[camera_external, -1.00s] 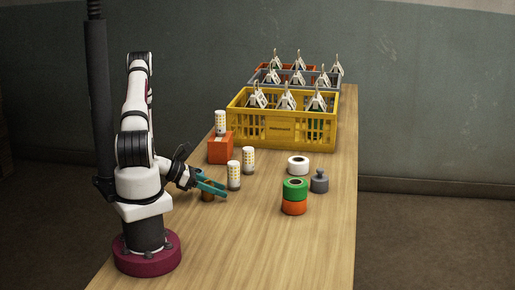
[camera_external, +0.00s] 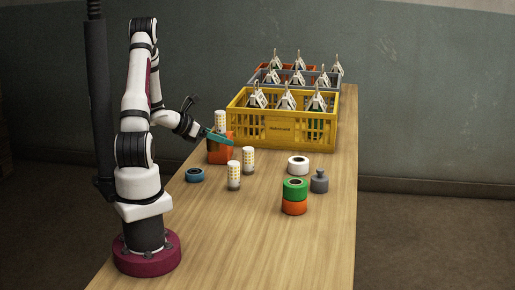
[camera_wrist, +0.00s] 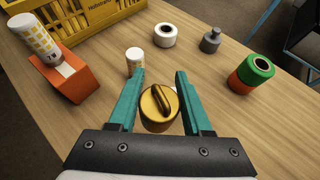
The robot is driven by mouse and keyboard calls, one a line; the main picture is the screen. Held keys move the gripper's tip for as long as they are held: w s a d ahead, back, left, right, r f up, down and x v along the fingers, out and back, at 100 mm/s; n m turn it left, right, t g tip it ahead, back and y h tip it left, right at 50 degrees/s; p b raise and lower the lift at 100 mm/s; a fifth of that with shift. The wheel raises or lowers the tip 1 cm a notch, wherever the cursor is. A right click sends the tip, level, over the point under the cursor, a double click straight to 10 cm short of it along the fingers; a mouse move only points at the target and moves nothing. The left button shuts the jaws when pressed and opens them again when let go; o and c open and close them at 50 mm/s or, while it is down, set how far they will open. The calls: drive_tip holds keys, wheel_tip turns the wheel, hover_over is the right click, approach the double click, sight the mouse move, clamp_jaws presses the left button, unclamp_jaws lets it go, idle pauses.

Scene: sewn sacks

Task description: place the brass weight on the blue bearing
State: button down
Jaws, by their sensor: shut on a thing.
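The brass weight (camera_wrist: 158,108), round with a bar-shaped handle on top, is between my teal fingers in the wrist view. My gripper (camera_wrist: 160,76) is shut on it. In the external view my gripper (camera_external: 230,141) is raised in front of the orange block, and I cannot clearly make out the weight there. The blue bearing (camera_external: 195,175), a low ring with a dark centre, lies on the table below and left of my gripper, close to my arm. Nothing is on it. The wrist view does not show it.
An orange block (camera_external: 220,155) carries a patterned white cylinder (camera_external: 220,118). Two similar cylinders (camera_external: 234,176) (camera_external: 248,160) stand nearby. Right of them are a white ring (camera_external: 298,165), a green ring (camera_external: 295,188) on an orange one, and a grey weight (camera_external: 319,181). A yellow crate (camera_external: 280,131) stands behind.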

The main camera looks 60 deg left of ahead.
drive_tip(key=a+f, duration=0.1)
drive_tip(key=a, duration=0.1)
drive_tip(key=s+a+f, duration=0.1)
drive_tip(key=a+f, duration=0.1)
drive_tip(key=a, duration=0.1)
drive_tip(key=s+a+f, duration=0.1)
drive_tip(key=a+f, duration=0.1)
drive_tip(key=a, duration=0.1)
drive_tip(key=shift+a+f, duration=0.15)
drive_tip(key=shift+a, duration=0.1)
drive_tip(key=shift+s+a+f, duration=0.1)
drive_tip(key=shift+a+f, duration=0.05)
drive_tip(key=shift+f, duration=0.95)
drive_tip(key=shift+s+a+f, duration=0.1)
drive_tip(key=shift+a+f, duration=0.05)
drive_tip(key=shift+f, duration=0.95)
drive_tip(key=shift+c, duration=1.7)
unclamp_jaws()
drive_tip(key=shift+f, duration=0.15)
